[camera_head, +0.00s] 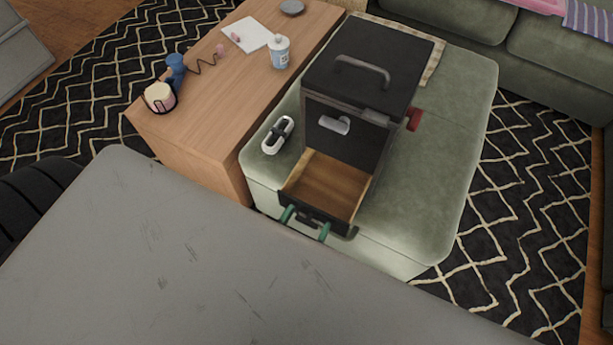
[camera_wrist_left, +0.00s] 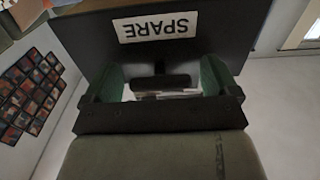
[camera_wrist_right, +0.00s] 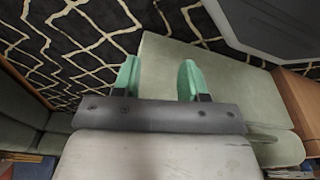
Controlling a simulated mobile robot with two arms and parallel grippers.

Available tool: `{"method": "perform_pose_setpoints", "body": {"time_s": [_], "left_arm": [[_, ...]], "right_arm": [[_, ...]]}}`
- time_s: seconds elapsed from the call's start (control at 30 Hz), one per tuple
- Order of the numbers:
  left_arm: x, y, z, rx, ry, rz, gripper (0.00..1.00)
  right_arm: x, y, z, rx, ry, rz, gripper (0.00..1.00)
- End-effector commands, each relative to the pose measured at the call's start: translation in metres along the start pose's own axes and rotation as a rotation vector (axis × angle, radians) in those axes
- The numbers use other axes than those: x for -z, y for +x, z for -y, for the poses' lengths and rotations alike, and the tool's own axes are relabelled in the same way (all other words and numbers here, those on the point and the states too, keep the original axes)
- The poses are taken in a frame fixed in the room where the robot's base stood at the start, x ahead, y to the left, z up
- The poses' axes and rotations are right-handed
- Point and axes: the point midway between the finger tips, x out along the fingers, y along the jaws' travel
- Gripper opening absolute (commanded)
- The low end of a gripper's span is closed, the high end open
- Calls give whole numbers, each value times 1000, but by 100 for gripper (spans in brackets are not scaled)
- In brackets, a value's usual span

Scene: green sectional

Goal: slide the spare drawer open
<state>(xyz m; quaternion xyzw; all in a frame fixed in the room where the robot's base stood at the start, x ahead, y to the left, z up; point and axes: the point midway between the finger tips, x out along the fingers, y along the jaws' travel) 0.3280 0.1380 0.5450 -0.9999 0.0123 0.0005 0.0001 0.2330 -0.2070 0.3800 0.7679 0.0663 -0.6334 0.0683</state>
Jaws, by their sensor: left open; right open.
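The black cabinet (camera_head: 368,65) stands on the green ottoman. Its lower drawer (camera_head: 328,186) is out, showing a bare, empty wooden inside. In the left wrist view a black front bears a white SPARE label (camera_wrist_left: 158,26), upside down, with a dark bar handle (camera_wrist_left: 162,82) near it. My left gripper (camera_head: 306,223) is at the drawer's front edge; its green fingers are apart, one on each side of the handle. Whether they touch it I cannot tell. My right gripper (camera_wrist_right: 158,80) is open and empty, with the rug and ottoman beyond it; it is not seen in the head view.
The upper drawer, with a light handle (camera_head: 334,124), is shut. A red part (camera_head: 413,119) sticks out on the cabinet's right. A white object (camera_head: 278,135) lies on the ottoman (camera_head: 455,130). The wooden table (camera_head: 220,110) at left holds a bottle (camera_head: 279,52) and small items.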

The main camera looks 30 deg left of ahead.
Motion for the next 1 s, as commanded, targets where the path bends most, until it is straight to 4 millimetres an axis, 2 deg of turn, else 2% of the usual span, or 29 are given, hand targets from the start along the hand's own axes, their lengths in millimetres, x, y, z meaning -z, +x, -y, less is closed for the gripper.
{"method": "perform_pose_setpoints", "body": {"time_s": [0.17, 0.27, 0.7, 0.83, 1.0], "left_arm": [[0, -1, 0, 0, 0, 0, 89], [0, -10, 0, 0, 0, 1, 89], [0, -91, 0, -1, -1, 3, 89], [0, -104, 0, -1, 0, 1, 89], [0, -109, 0, 0, 0, -1, 89]], "right_arm": [[0, 0, 0, 0, 0, 0, 43], [0, -1, 0, 0, 0, -1, 43], [-14, 9, 0, 1, -2, 15, 43], [-13, 10, 0, 1, -3, 13, 43], [-11, 10, 0, 0, -3, 8, 43]]}}
